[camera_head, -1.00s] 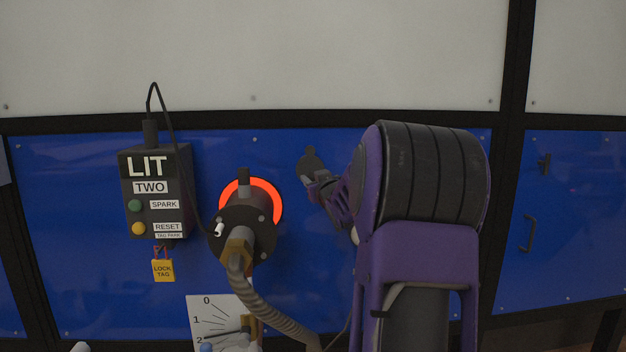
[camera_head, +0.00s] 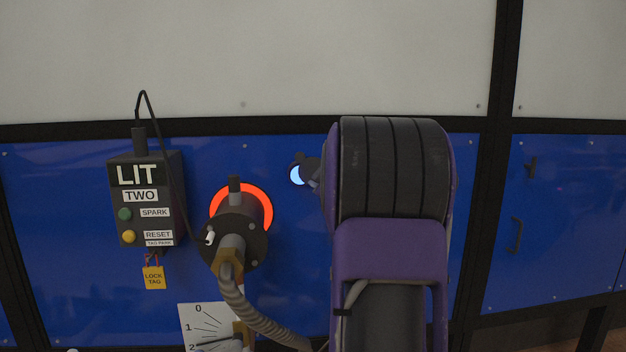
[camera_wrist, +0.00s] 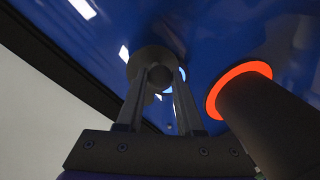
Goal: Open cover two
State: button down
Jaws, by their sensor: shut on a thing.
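The cover of peephole two is a small dark round disc (camera_wrist: 150,54) on the blue panel. It is swung partly aside, and a pale blue lit opening (camera_head: 296,176) shows beside it. In the wrist view a sliver of the opening (camera_wrist: 180,77) shows at the cover's right edge. My gripper (camera_wrist: 160,78) is shut on a part of the cover between its fingertips. In the head view my arm hides most of the gripper and part of the cover (camera_head: 308,166).
A burner with a glowing orange ring (camera_head: 265,205) and a hose stands just left of the cover. A dark control box (camera_head: 170,185) labelled LIT TWO, with a yellow lock tag (camera_head: 153,278), is further left. A scale plate (camera_head: 196,312) sits below.

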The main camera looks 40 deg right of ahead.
aim_at(321, 164)
jog(key=r+n, duration=0.1)
jog(key=n, duration=0.1)
jog(key=d+r+n+g, duration=0.1)
jog(key=n, duration=0.1)
jog(key=s+r+n+h, duration=0.1)
jog(key=n, duration=0.1)
jog(key=shift+d+r+p, duration=0.25)
jog(key=shift+r+p, duration=0.05)
jog(key=shift+p, duration=0.05)
jog(key=shift+r+n+g+h, duration=0.45)
jog(key=shift+r+n, duration=0.35)
jog(key=shift+n, duration=0.5)
jog(key=shift+d, duration=0.1)
jog(key=c, duration=0.5)
grip_release()
jog(key=shift+c, duration=0.2)
jog(key=shift+s, duration=0.1)
